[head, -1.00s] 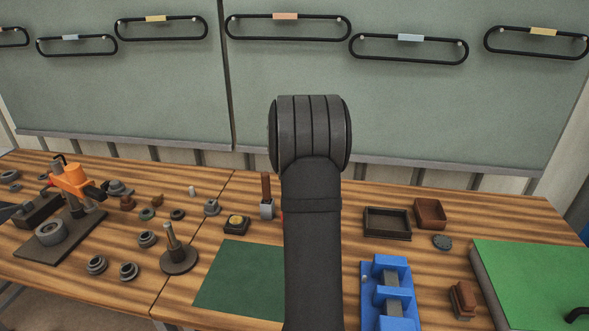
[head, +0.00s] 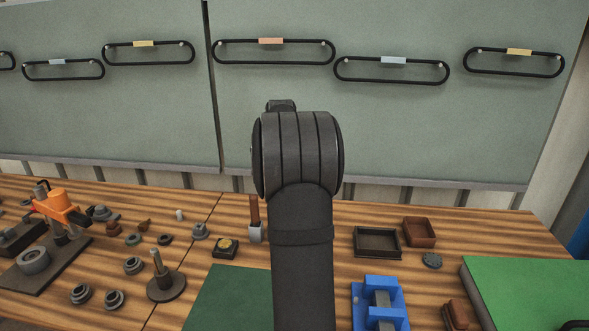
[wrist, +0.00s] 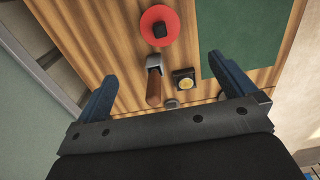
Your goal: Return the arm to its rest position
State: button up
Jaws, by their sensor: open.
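My gripper (wrist: 155,92) is open and empty in the wrist view, its two blue fingers spread wide above the wooden bench (wrist: 110,55). A hammer-like tool with a brown handle (wrist: 154,90) and grey head lies below, between the fingers in the picture. In the head view my dark arm stands upright in the middle and hides the gripper. The hammer-like tool (head: 255,218) shows just left of the arm.
An orange press (head: 60,205) stands at the left, with several grey rings and a spindle stand (head: 165,280) near it. A blue fixture (head: 379,300), two trays (head: 377,242) and a green board (head: 525,290) are at the right. A red disc (wrist: 159,26) lies on the bench.

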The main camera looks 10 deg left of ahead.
notch_tip(320, 180, down, 17)
jog(key=shift+f, duration=0.1)
jog(key=shift+r, duration=0.3)
dwell(0.4)
notch_tip(320, 180, up, 17)
notch_tip(320, 180, down, 17)
jog(key=shift+f, duration=0.1)
jog(key=shift+w+r, duration=0.15)
jog(key=shift+r, duration=0.15)
notch_tip(320, 180, up, 7)
jog(key=s+d, duration=0.2)
jog(key=s, duration=1.7)
jog(key=shift+s+f, duration=0.15)
jog(key=shift+f, duration=0.15)
